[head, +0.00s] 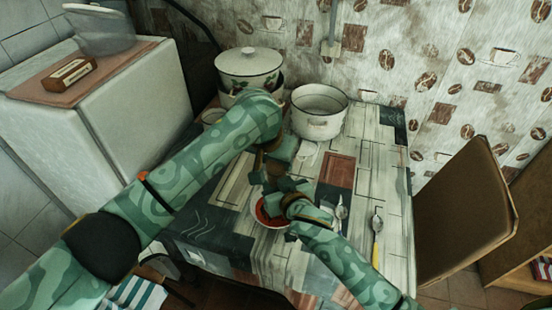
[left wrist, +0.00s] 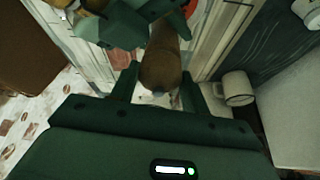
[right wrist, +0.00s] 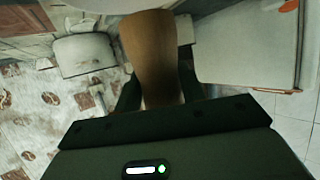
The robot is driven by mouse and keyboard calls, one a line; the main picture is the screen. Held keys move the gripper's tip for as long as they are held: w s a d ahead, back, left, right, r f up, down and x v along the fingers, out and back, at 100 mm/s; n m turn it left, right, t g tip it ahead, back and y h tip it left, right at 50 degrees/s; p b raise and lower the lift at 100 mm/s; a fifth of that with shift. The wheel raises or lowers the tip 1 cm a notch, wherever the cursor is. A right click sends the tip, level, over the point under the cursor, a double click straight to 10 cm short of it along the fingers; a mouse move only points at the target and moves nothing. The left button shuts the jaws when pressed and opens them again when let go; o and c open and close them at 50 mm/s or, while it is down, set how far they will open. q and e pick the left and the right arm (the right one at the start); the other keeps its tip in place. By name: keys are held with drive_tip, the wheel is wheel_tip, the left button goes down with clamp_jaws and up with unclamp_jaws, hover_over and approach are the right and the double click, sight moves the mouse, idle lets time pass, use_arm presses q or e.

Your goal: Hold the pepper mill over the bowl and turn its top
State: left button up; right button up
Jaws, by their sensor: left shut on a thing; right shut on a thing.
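The pepper mill is a brown wooden body, clear in the left wrist view (left wrist: 162,62) and the right wrist view (right wrist: 150,52). My left gripper (head: 274,170) is shut on it, and my right gripper (head: 284,192) is shut on it too, close by. In the head view the grippers largely hide the mill. The bowl (head: 260,213), with a red inside, stands on the table near its front edge. Both grippers are over or just beside it and cover part of it. The mill's exact tilt and height above the bowl are hard to tell.
A white pot (head: 320,112) and a lidded pot (head: 248,68) stand at the back of the table (head: 365,150). A spoon (head: 341,213) and a yellow-handled utensil (head: 377,240) lie at the right. A white mug (left wrist: 236,88) shows in the left wrist view. A chair (head: 465,215) stands right.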

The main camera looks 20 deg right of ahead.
use_arm(q)
drive_tip(key=m, duration=0.2)
drive_tip(key=m+g+h, duration=0.1)
drive_tip(key=m, duration=0.1)
drive_tip(key=shift+w+a+m+g, duration=0.1)
drive_tip(key=shift+m+g, duration=0.2)
drive_tip(key=shift+m, duration=0.1)
idle(0.5)
drive_tip(key=o, duration=0.9)
drive_tip(key=shift+o, duration=0.5)
drive_tip(key=shift+m, duration=0.3)
drive_tip(key=shift+r, duration=0.1)
drive_tip(key=w+v, duration=0.1)
drive_tip(key=v, duration=0.6)
drive_tip(key=shift+s+a+r, duration=0.25)
drive_tip(key=shift+s+r, duration=0.15)
drive_tip(key=shift+s, duration=0.05)
